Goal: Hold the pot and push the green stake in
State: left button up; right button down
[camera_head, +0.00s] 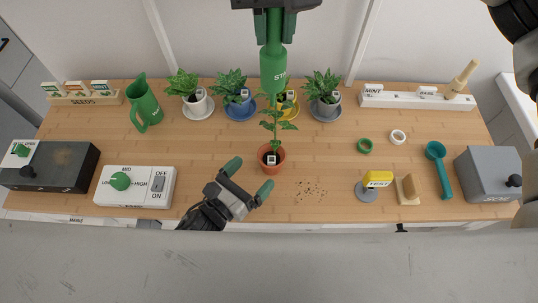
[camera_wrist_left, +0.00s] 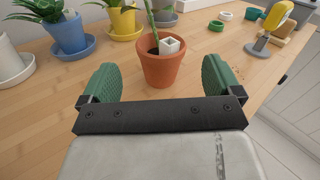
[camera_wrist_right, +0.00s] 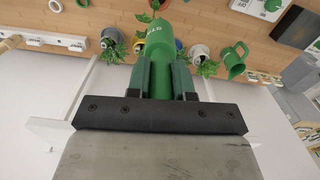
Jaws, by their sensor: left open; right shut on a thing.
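A terracotta pot (camera_head: 271,160) with a leafy plant stands on the wooden desk; a small white square tag or socket shows inside it. It also shows in the left wrist view (camera_wrist_left: 161,66). My left gripper (camera_head: 248,180) is open and empty just in front of the pot, its green fingers apart and not around it. My right gripper (camera_head: 274,20) is shut on a green stake (camera_head: 273,70), a thick cylinder with white lettering, held above the desk behind the pot. The stake's body fills the middle of the right wrist view (camera_wrist_right: 157,50); its lower end is hidden there.
Potted plants on saucers (camera_head: 198,106) line the back.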

aim_at(263, 166)
pick_arm(q)
notch_tip(263, 166, down, 2)
jog(key=x, duration=0.7)
jog(key=shift+r, duration=0.15)
pick_arm(e)
jog(key=shift+w, duration=0.1)
pick_arm(q)
jog(key=shift+w+d+r, duration=0.1)
jog(key=shift+w+d, duration=0.05)
jog(key=shift+w, duration=0.1)
jog(key=c, duration=1)
jog(key=shift+o, duration=0.2)
pick_arm(e)
notch_tip(263, 166, down, 12)
jog(key=shift+a+f, duration=0.15)
jog(key=shift+f, duration=0.05)
